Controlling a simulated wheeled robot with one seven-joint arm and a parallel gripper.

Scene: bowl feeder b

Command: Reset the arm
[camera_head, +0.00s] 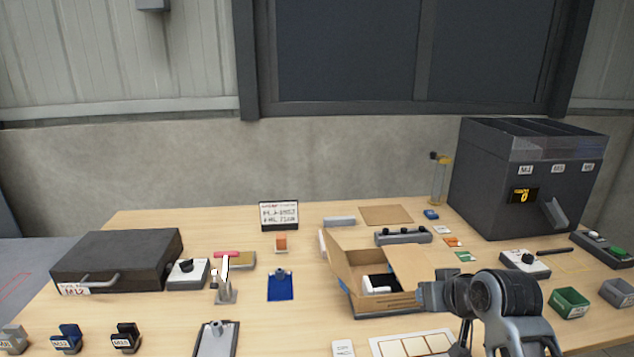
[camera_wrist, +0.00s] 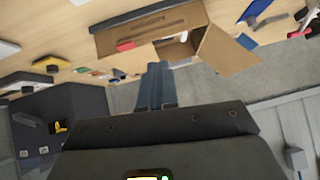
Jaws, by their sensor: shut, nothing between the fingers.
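My arm rises at the lower right of the head view. My gripper (camera_head: 426,297) points left there, just in front of the right side of the open cardboard box (camera_head: 345,292). I cannot tell if it touches the box. In the wrist view my gripper (camera_wrist: 157,66) has its two fingers together with nothing between them. The cardboard box also shows in the wrist view (camera_wrist: 185,18), beyond the fingertips, with a flap folded out. A white item (camera_head: 378,289) lies inside the box.
A dark feeder machine (camera_head: 490,185) stands at the back right of the wooden table (camera_head: 150,222). A dark case (camera_head: 115,260) is at the left. Bare wood shows at the back left.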

